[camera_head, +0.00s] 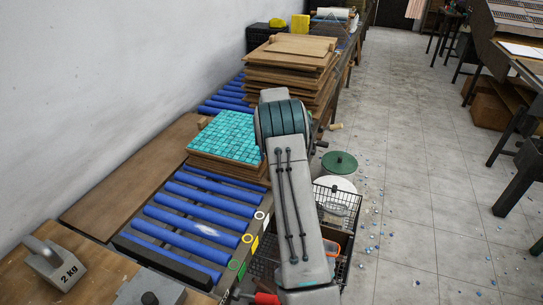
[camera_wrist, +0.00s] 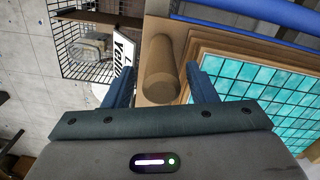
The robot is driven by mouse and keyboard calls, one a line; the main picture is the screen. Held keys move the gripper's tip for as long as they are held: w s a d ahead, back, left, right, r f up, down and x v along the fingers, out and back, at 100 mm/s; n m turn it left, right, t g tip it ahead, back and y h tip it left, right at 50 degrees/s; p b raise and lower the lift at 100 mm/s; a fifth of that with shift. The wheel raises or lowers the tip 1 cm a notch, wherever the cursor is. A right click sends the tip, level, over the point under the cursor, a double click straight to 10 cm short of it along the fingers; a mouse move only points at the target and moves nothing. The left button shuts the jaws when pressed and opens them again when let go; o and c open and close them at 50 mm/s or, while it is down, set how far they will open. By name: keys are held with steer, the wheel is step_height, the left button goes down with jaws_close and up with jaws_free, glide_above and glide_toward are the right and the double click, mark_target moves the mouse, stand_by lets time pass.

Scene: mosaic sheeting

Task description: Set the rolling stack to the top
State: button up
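The rolling stack (camera_head: 220,138) is a pile of wooden boards topped with turquoise mosaic tiles. It sits on the blue rollers (camera_head: 205,207), up the track from several bare rollers. In the wrist view, its tiled top (camera_wrist: 265,90) and wooden edge show at the right. A wooden cylindrical handle (camera_wrist: 160,72) stands between the fingers of my gripper (camera_wrist: 160,85), with a gap visible on each side. My gripper is open around it, not gripping. In the head view my arm hides the gripper and the handle.
White, yellow and green rings (camera_head: 247,238) mark the track's edge. A taller board stack (camera_head: 290,65) stands beyond. A 2 kg weight (camera_head: 55,262) rests on the near bench. A wire basket (camera_head: 337,203) and green-lidded bucket (camera_head: 339,162) are right of the track.

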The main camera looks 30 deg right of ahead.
steer(key=shift+a, duration=0.1)
step_height(320, 180, up, 14)
steer(key=shift+f+b, duration=0.15)
steer(key=shift+b, duration=0.2)
steer(key=shift+a, duration=0.1)
stand_by(0.4)
